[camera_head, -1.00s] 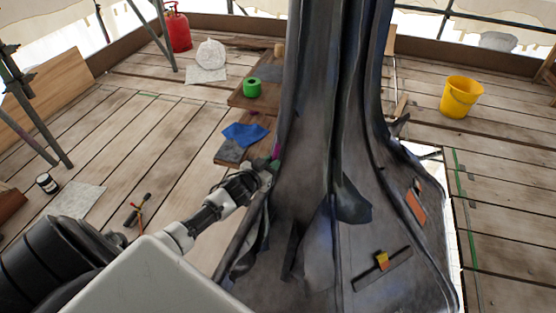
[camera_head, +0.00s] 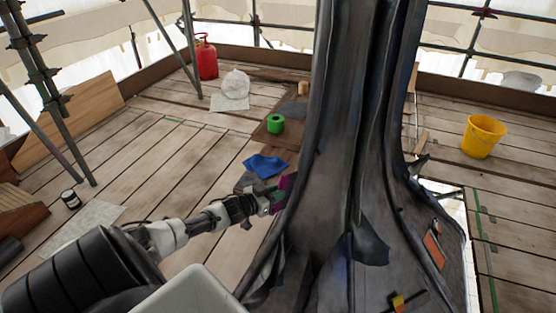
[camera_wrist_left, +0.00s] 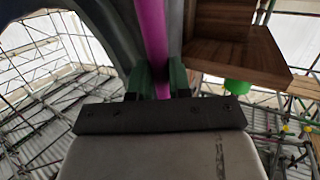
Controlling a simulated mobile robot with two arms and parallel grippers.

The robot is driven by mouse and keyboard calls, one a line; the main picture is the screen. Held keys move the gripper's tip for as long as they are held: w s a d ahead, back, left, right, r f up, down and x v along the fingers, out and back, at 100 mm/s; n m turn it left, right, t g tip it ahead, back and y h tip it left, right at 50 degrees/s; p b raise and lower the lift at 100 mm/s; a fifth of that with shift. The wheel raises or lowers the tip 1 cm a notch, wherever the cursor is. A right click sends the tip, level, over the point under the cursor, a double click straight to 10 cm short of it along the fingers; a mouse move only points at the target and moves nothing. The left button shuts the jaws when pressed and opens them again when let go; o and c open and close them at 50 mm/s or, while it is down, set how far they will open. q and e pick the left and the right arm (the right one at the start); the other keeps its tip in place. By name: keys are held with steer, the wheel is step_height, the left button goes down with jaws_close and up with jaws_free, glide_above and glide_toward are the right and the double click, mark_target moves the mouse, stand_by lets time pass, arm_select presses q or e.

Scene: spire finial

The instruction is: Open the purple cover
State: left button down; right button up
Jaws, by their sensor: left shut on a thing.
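The purple cover (camera_head: 286,181) shows in the head view as a small magenta patch at the left edge of the tall dark grey spire (camera_head: 335,150). In the left wrist view it is a long magenta strip (camera_wrist_left: 153,40) running up from between the fingers, alongside the dark metal. My left gripper (camera_head: 275,201) is at the spire's left side. Its green fingertips (camera_wrist_left: 157,82) are shut on the strip, one on each side. Most of the cover is hidden behind the gripper and the spire's edge. My right gripper is in neither view.
A blue cloth (camera_head: 265,166) and a green tape roll (camera_head: 275,123) lie behind the gripper on boards. A yellow bucket (camera_head: 483,137) stands at right, a red gas cylinder (camera_head: 204,58) at back left. Scaffold poles (camera_head: 40,80) rise at left. Plank floor at left is mostly clear.

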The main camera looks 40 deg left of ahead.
arm_select(q)
steer(key=shift+w+a+r, duration=0.1)
steer(key=shift+a+r, duration=0.05)
steer(key=shift+a, duration=0.05)
steer(key=c, duration=1.4)
jaws_free()
steer(key=o, duration=0.3)
steer(key=shift+o, duration=0.2)
steer(key=shift+d, duration=0.1)
steer(key=p+v, duration=0.1)
steer(key=v, duration=0.9)
steer(key=shift+s+p, duration=0.4)
steer(key=shift+s, duration=0.05)
